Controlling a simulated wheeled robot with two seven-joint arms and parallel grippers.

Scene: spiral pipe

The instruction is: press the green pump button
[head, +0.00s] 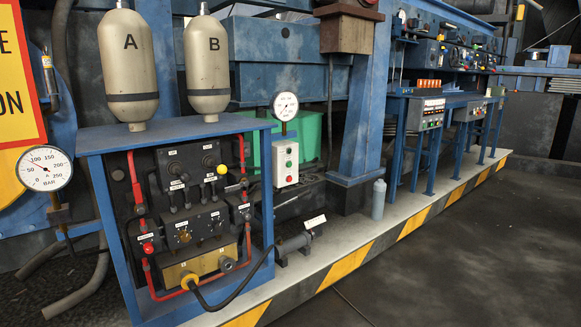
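A small pale control box (280,174) stands on a post just right of the blue pump cabinet (180,137), below a round gauge. On its front a small green button (288,164) sits near the middle, with a red button (289,178) below it. The buttons are small in this view, and I cannot tell whether the green one is pressed in. Neither of my grippers shows in the head view.
Tanks A (128,60) and B (207,65) stand on the cabinet. Gauges (286,106) (44,168) show at the box and far left. A grey bottle (378,199) stands on the striped-edge platform. The dark floor (450,260) at the front right is clear.

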